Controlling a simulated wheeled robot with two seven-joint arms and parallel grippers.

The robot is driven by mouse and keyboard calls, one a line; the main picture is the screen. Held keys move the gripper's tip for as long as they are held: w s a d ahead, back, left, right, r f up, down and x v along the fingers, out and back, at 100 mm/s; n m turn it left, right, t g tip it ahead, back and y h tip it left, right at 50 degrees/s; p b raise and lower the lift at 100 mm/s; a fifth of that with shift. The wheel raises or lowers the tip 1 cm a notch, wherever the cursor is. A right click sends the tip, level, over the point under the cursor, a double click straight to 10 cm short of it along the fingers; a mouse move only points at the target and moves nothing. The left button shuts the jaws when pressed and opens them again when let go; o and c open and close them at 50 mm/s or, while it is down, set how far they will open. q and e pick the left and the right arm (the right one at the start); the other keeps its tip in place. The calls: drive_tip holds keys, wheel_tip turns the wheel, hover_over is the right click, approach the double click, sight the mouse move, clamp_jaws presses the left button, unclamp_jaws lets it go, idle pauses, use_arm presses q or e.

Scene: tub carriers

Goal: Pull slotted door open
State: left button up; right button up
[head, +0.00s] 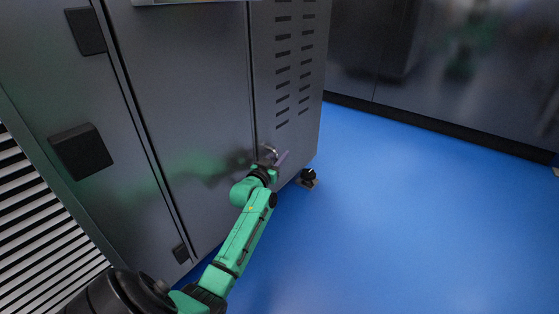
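The slotted door (305,62) is a grey metal panel with columns of dark slots, at the right part of the cabinet. A dark seam runs along its left edge, and I see no clear gap there. My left gripper (277,158) is at the lower part of this panel, at the end of my green arm. A small curved metal handle (270,150) shows right at the gripper. The fingers are small and partly hidden, so I cannot tell whether they are closed around the handle. My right gripper is out of view.
A plain grey cabinet panel (190,90) with dark hinge blocks (80,151) stands to the left. A dark caster foot (308,177) is under the cabinet's right corner. Blue floor (420,220) is clear to the right, up to a dark glossy wall (450,60).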

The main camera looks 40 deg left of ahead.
use_arm(q)
clamp_jaws()
idle(1.4)
